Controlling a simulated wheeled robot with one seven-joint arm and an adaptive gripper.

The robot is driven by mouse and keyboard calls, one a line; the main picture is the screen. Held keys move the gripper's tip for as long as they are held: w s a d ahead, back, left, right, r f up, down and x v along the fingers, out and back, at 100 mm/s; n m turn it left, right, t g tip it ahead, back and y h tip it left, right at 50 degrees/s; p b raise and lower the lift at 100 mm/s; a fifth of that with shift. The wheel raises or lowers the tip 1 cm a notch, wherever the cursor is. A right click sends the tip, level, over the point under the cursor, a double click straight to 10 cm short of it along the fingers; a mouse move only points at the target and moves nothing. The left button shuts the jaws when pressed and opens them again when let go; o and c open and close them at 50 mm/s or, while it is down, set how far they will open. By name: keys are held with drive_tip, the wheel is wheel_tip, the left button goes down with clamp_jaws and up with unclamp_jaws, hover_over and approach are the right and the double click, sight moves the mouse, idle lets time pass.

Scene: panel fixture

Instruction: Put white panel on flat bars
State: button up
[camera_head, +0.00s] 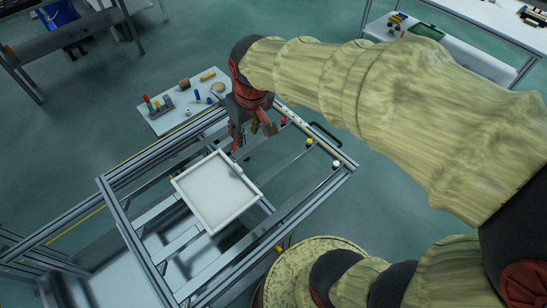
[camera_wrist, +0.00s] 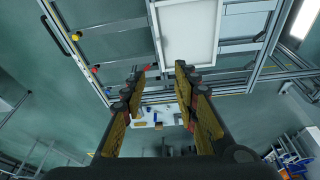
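The white panel (camera_head: 212,192) is a square tray-like sheet with a raised rim and a small block on its upper right edge. It lies over the flat bars (camera_head: 178,243) inside the metal frame; whether its whole underside touches them I cannot tell. The panel also shows at the top of the wrist view (camera_wrist: 188,35). My gripper (camera_head: 250,138) is just beyond the panel's upper right edge, apart from it. In the wrist view, the two fingers of my gripper (camera_wrist: 160,72) are spread with nothing between them. The bars under the panel are hidden.
The aluminium frame (camera_head: 125,225) surrounds the panel.

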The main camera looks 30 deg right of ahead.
drive_tip(key=s+r+t, duration=0.1)
drive_tip(key=s+r, duration=0.1)
drive_tip(key=s, duration=0.5)
drive_tip(key=s+r+m+t, duration=0.1)
drive_tip(key=s+r, duration=0.2)
drive_tip(key=s, duration=0.4)
drive_tip(key=shift+s, duration=0.1)
